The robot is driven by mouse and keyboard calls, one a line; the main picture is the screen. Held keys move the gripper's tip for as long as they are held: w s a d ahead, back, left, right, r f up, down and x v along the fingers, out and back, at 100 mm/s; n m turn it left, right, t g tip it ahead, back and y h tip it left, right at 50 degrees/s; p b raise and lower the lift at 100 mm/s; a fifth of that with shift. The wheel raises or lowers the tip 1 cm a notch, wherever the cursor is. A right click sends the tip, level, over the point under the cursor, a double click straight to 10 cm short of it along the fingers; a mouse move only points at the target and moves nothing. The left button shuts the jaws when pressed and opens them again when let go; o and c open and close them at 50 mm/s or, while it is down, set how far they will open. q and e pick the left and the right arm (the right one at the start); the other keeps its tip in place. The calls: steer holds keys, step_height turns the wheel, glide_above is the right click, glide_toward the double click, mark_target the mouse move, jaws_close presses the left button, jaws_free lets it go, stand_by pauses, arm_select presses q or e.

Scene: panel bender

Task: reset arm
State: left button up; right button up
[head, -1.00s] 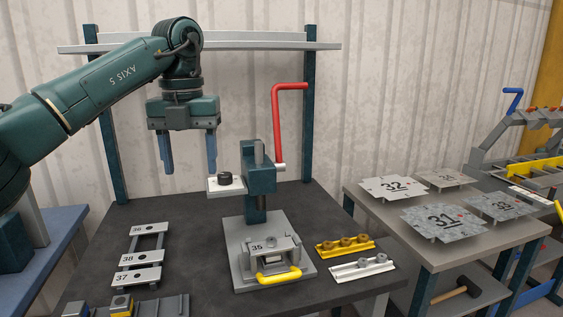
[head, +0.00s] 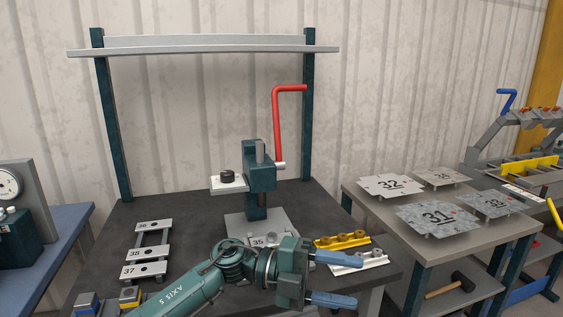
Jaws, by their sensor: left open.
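My left gripper (head: 345,279) is in the lower middle of the head view, low over the front of the dark bench. Its two blue fingers point right and are spread apart with nothing between them. My left arm comes in from the bottom edge and hides much of the press base (head: 241,228) and part of plate 35 (head: 259,240). The press (head: 262,170) stands upright with its red handle (head: 277,125) raised. My right gripper is not in view.
Plates 36, 38 and 37 (head: 144,271) lie on a rack at the bench's left. Yellow (head: 342,242) and white (head: 360,260) rails with round pieces lie close to my fingers. A side table (head: 437,244) at right holds several numbered panels. A gauge (head: 9,184) stands at far left.

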arm_select(q)
steer(key=s+a+f+n+t+y+p, duration=0.1)
steer(key=a+f+n+t+y, duration=0.45)
steer(key=n+t, duration=0.7)
steer(key=a+f+n+t+y, duration=0.2)
steer(key=a+f+n+t, duration=0.65)
steer(key=n, duration=0.75)
steer(key=s+a+f+n+g+y, duration=0.2)
steer(key=s+a+f+g+y, duration=0.1)
steer(key=s+a+f, duration=0.2)
steer(key=s+a+f+n+g+y, duration=0.2)
steer(key=s+a+f, duration=0.3)
steer(key=s+f, duration=0.4)
steer(key=shift+s+f+n+g+y+p, duration=0.15)
steer(key=shift+s+n+g+y+p, duration=0.25)
steer(key=shift+n+y, duration=0.35)
steer(key=shift+d, duration=0.1)
